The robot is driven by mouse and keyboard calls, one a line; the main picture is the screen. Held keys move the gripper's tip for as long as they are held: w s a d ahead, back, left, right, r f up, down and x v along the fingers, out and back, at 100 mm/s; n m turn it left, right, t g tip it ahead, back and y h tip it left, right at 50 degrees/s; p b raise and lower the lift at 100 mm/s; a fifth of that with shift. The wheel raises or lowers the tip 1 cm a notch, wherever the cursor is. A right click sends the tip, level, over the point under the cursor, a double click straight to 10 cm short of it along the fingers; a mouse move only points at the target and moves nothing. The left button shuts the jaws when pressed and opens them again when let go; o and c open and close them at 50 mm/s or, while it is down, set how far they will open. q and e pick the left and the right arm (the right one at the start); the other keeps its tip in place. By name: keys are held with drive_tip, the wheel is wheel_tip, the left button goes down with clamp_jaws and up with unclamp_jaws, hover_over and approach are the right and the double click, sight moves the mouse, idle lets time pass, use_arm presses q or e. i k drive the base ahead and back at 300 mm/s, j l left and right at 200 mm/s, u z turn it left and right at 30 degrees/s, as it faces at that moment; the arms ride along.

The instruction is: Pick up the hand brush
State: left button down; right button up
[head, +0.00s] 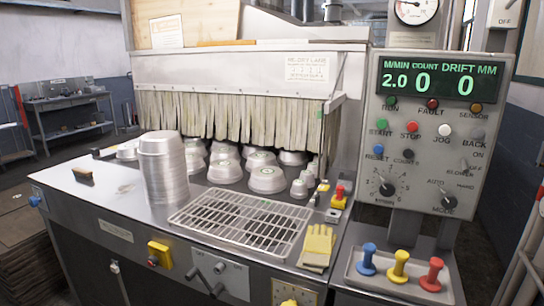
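A small hand brush with a brown wooden back (83,173) lies on the left part of the metal worktop, near its left edge. It stands apart from the tall stack of metal pans to its right. Neither of my grippers shows in the head view.
The stack of pans (163,170) stands right of the brush. Several upturned pans (225,168) sit before the strip curtain (225,117). A wire rack (240,220), yellow gloves (318,245) and a control panel (435,135) are further right. Bare worktop (85,205) lies before the brush.

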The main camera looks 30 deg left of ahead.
sight(84, 175)
drive_tip(key=u, duration=2.05)
drive_tip(key=i+j+u, duration=0.4)
drive_tip(key=i, duration=0.5)
drive_tip(key=i+u, duration=0.4)
drive_tip(key=i, duration=0.55)
drive_tip(key=i+j+z, duration=0.1)
drive_tip(key=i+z, duration=0.35)
drive_tip(key=i+j+z, duration=0.2)
drive_tip(key=i+z, duration=0.25)
drive_tip(key=i+j+z, duration=0.25)
drive_tip(key=z, duration=0.2)
drive_tip(key=j, duration=0.1)
